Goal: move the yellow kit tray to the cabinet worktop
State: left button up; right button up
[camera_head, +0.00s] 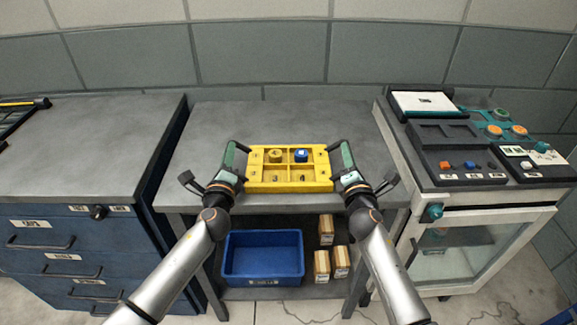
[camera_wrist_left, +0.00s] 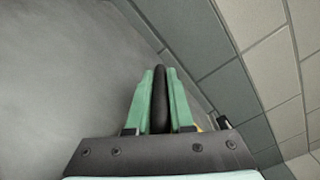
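The yellow kit tray (camera_head: 290,186) is at the front of the middle grey table, upright and level. Its compartments hold a yellow round part (camera_head: 275,155), a blue part (camera_head: 301,155) and small dark pieces. My left gripper (camera_head: 233,158) is at its left black handle; in the left wrist view the green fingers close on both sides of that dark handle (camera_wrist_left: 160,100). My right gripper (camera_head: 345,158) is at the right handle, its green fingers against it. I cannot tell whether the tray touches the table. A bare grey worktop (camera_head: 80,145) tops the blue drawer cabinet at left.
The middle table (camera_head: 270,120) is clear behind the tray. A glass-door cabinet (camera_head: 470,245) at right carries dark trays and coloured knobs. A blue bin (camera_head: 263,280) and several small boxes (camera_head: 326,229) sit on the shelf below. A dark rack (camera_head: 18,115) lies at far left.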

pick_arm(q)
grip_shut()
pick_arm(e)
grip_shut()
dwell(0.5)
pick_arm(q)
jog(key=shift+r, duration=0.2)
pick_arm(e)
jog(key=shift+r, duration=0.2)
